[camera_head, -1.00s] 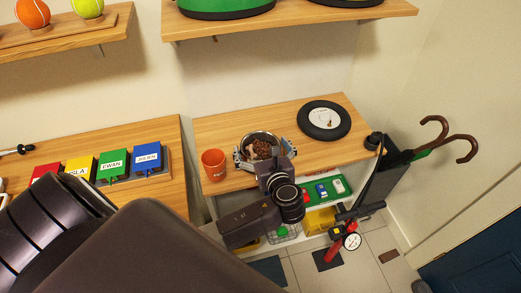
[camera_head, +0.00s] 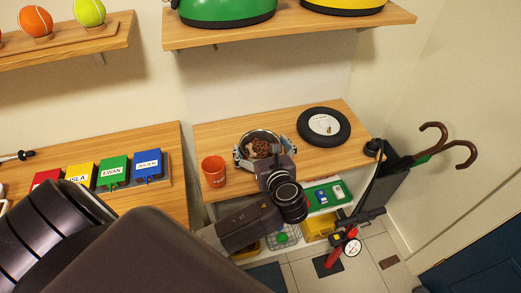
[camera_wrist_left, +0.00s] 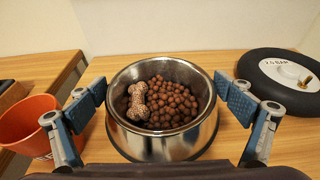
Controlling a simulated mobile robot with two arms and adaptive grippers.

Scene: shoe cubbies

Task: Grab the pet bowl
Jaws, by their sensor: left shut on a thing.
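The pet bowl (camera_head: 261,136) is a shiny metal bowl with brown kibble and a bone-shaped biscuit in it. It is upright, at the front left part of the wooden tabletop. It fills the middle of the left wrist view (camera_wrist_left: 160,142). My left gripper (camera_head: 264,150) is shut on it, with one blue-grey finger on each side, as the left wrist view also shows (camera_wrist_left: 162,102). The bowl's base is partly hidden, so I cannot tell whether it touches the wood. My right gripper is not in view.
An orange cup (camera_head: 214,171) stands close left of the bowl. A black wheel with a white hub (camera_head: 323,126) lies to its right. Umbrellas (camera_head: 440,146) stand in a dark holder at the right. A shelf with a green case (camera_head: 227,12) hangs above.

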